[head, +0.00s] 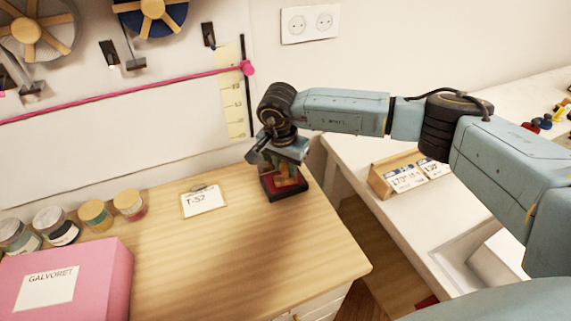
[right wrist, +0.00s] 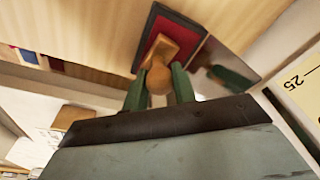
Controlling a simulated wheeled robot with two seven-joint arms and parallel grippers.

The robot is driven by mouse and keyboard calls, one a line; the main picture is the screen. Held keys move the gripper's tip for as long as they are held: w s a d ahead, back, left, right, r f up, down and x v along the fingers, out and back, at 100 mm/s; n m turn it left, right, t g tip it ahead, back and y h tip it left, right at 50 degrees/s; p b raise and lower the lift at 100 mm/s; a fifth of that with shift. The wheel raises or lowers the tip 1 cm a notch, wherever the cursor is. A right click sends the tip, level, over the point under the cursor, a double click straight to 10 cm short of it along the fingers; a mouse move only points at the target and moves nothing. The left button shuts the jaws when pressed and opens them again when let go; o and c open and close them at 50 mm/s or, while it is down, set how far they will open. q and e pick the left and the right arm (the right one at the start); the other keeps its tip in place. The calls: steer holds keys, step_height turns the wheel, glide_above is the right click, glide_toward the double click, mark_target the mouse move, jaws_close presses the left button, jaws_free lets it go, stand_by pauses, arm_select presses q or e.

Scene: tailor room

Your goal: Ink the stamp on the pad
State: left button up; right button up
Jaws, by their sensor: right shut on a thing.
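The wooden stamp (right wrist: 163,52) is held by its rounded handle between the two green fingers of my right gripper (right wrist: 158,80). The ink pad (head: 285,193) is a red surface in a dark case near the back right corner of the wooden table. It also shows in the right wrist view (right wrist: 184,42), just beyond the stamp. In the head view my right gripper (head: 283,172) points down over the pad, and the stamp is mostly hidden by it. The stamp's base is over the red surface; I cannot tell whether it touches. My left gripper is out of view.
A clipboard card marked T-52 (head: 203,201) lies left of the pad. Several jars (head: 129,204) and a pink box (head: 68,283) stand at the left. The table's (head: 240,255) front middle is clear. A white desk with a card holder (head: 381,183) is at the right.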

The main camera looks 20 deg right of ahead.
steer(key=shift+s+r+p, duration=0.1)
steer(key=shift+r+p, duration=0.25)
steer(key=shift+p, duration=0.05)
steer(key=shift+r+p, duration=1.5)
steer(key=shift+r, duration=1.4)
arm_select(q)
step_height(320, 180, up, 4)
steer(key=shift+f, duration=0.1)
arm_select(e)
steer(key=shift+s, duration=0.1)
arm_select(q)
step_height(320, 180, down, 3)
steer(key=b, duration=0.3)
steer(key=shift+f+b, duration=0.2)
steer(key=shift+b, duration=0.1)
arm_select(e)
steer(key=s+a+r+n+y, duration=0.1)
steer(key=s+r+n, duration=0.2)
steer(key=s+n, duration=0.6)
steer(key=shift+r+n+t, duration=0.3)
steer(key=shift+n, duration=0.5)
steer(key=shift+a, duration=0.1)
